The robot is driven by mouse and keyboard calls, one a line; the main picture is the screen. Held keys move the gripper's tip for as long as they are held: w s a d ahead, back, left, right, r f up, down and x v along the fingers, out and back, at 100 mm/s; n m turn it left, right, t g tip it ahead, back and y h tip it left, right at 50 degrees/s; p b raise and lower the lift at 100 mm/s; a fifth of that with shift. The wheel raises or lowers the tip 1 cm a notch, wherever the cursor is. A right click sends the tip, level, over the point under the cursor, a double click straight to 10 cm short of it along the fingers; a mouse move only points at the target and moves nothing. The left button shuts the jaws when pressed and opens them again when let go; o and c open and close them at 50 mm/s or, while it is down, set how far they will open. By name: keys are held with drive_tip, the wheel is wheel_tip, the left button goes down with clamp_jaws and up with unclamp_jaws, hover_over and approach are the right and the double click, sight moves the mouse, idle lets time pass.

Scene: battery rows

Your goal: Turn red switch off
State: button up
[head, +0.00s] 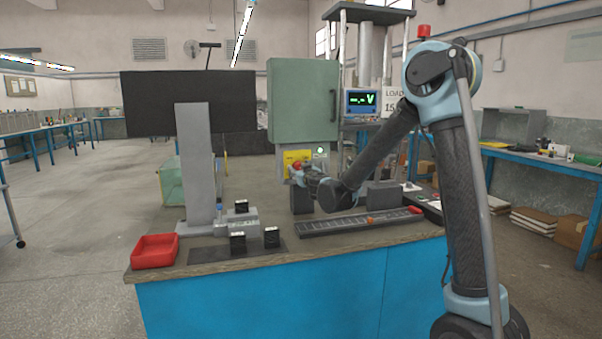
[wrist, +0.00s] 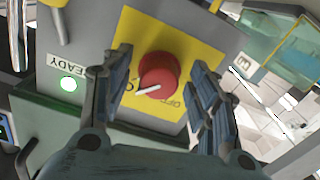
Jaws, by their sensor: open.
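The red switch (wrist: 159,75) is a round knob with a white pointer line, on a yellow plate (wrist: 190,40) fixed to a grey panel. In the wrist view the pointer aims down and left, toward a partly hidden mark, and letters like "OFF" show at the lower right of the knob. My gripper (wrist: 160,80) is open, with one finger on each side of the knob; I cannot tell whether they touch it. In the head view the red switch (head: 298,166) shows small beside my gripper (head: 302,172), on the box under the green cabinet.
A lit green lamp (wrist: 68,84) sits by a "READY" label. The green cabinet (head: 302,100) stands above the switch box. A display (head: 361,101) reads "-.-- V". The bench (head: 210,255) holds a red tray (head: 154,251), several black blocks and a grey post (head: 197,160).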

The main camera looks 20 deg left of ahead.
drive_tip(key=shift+c, duration=0.3)
drive_tip(key=c, duration=1)
drive_tip(key=shift+n, duration=0.4)
drive_tip(key=n, duration=0.8)
drive_tip(key=shift+d, duration=0.1)
drive_tip(key=n, duration=0.4)
drive_tip(key=shift+r+n, duration=0.1)
drive_tip(key=shift+n, duration=0.3)
drive_tip(key=n, duration=0.4)
drive_tip(key=shift+n, duration=0.3)
